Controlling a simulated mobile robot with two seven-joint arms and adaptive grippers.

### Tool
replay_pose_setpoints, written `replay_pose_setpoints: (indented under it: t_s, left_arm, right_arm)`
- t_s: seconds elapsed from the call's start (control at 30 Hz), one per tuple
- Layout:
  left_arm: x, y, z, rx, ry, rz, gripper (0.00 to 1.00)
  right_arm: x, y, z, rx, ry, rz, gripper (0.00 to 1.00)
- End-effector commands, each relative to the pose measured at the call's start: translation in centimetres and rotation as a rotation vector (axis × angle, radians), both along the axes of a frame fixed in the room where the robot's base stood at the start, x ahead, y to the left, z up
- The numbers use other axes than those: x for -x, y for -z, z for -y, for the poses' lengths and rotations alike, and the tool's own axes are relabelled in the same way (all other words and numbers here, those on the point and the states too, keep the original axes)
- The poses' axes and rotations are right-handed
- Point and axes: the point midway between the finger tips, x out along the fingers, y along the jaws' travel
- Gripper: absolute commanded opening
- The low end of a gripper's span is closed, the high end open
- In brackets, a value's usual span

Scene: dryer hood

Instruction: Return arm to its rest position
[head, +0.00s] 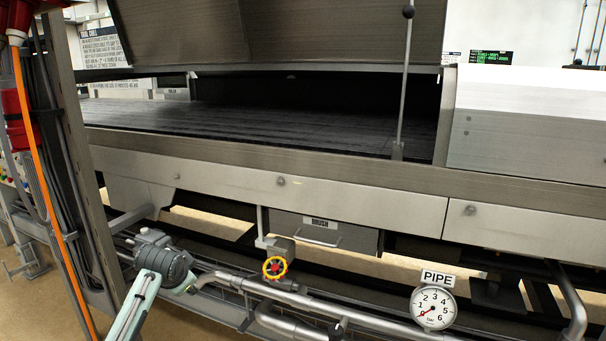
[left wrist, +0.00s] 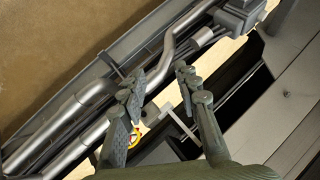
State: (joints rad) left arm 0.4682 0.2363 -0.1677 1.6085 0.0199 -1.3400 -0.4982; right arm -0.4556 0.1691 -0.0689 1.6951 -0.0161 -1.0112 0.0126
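My left arm (head: 138,303) comes in from the lower left of the head view, pale green. Its dark grey left gripper (head: 180,273) is above the pipes, left of the yellow and red valve wheel (head: 274,268). In the left wrist view the two fingers of the gripper (left wrist: 160,80) are apart, with nothing between them. The valve wheel (left wrist: 134,136) shows there partly hidden behind the left finger, and I cannot see any contact. The fingertips are not clear in the head view. My right gripper is not in view.
Metal pipes (head: 285,297) run below the machine, with a pressure gauge (head: 433,307) under a PIPE label. A raised hood (head: 280,32) stands above the dark bed (head: 260,122). A BRUSH drawer (head: 318,235) hangs below. A frame post (head: 75,165) with cables stands at left.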

Motion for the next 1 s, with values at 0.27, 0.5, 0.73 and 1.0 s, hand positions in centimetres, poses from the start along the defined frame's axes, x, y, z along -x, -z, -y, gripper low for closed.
replay_pose_setpoints:
  t_s: [0.27, 0.5, 0.73, 1.0]
  left_arm:
    - [13.0, 17.9, 0.6, 0.154, -0.155, -0.173, 0.32]
    - [27.4, 28.8, 0.8, 0.255, -0.319, -0.311, 0.32]
    - [37.7, 33.5, 0.9, 0.306, -0.438, -0.392, 0.32]
    - [40.2, 34.4, 0.9, 0.316, -0.469, -0.409, 0.32]
  right_arm:
    - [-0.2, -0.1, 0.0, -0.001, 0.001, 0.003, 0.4]
    - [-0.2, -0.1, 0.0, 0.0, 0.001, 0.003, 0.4]
    - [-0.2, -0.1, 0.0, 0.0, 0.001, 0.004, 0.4]
    - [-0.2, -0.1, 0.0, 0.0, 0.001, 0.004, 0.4]
